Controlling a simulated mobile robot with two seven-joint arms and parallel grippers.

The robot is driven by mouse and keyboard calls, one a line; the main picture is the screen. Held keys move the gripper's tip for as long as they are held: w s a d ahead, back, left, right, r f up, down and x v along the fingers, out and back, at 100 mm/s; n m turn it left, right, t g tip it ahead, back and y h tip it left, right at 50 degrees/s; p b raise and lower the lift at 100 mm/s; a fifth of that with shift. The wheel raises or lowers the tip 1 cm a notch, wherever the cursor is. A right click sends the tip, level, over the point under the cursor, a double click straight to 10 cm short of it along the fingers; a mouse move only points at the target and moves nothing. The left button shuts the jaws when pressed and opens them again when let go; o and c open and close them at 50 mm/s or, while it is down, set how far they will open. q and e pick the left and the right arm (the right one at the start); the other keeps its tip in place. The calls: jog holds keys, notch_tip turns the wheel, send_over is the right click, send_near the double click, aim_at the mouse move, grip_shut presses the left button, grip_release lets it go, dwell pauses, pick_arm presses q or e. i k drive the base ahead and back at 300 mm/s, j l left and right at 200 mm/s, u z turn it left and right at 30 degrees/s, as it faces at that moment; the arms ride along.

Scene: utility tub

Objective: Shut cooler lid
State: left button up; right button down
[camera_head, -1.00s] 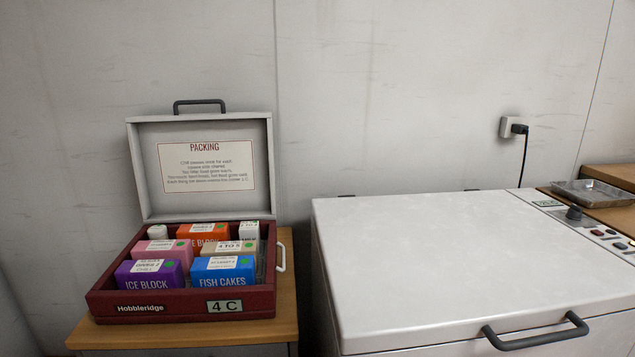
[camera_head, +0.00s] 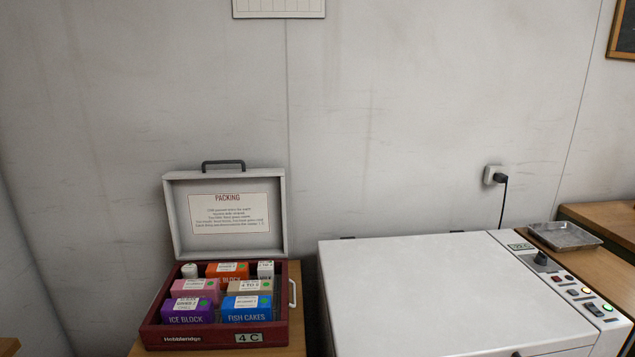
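A dark red cooler (camera_head: 212,337) stands on a small wooden stand at the lower left of the head view. Its grey-white lid (camera_head: 178,217) is open and upright at the back, with a dark handle (camera_head: 223,163) on its top edge and a "PACKING" sheet (camera_head: 229,213) inside. Coloured boxes fill the cooler, among them a purple ice block box (camera_head: 187,314) and a blue fish cakes box (camera_head: 246,315). A pale handle (camera_head: 293,292) is on the cooler's right side. Neither of my grippers is in view.
A large white chest (camera_head: 420,285) with a closed lid stands to the right, a narrow gap away from the cooler's stand. A metal tray (camera_head: 564,236) lies on a wooden surface at far right. The wall is close behind the lid.

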aim_at(228, 213)
jog(key=i+j, duration=0.1)
jog(key=j, duration=0.25)
jog(key=i+j, duration=0.1)
jog(key=j, duration=0.25)
jog(key=i+j, duration=0.1)
jog(key=j, duration=0.25)
jog(key=z, duration=0.75)
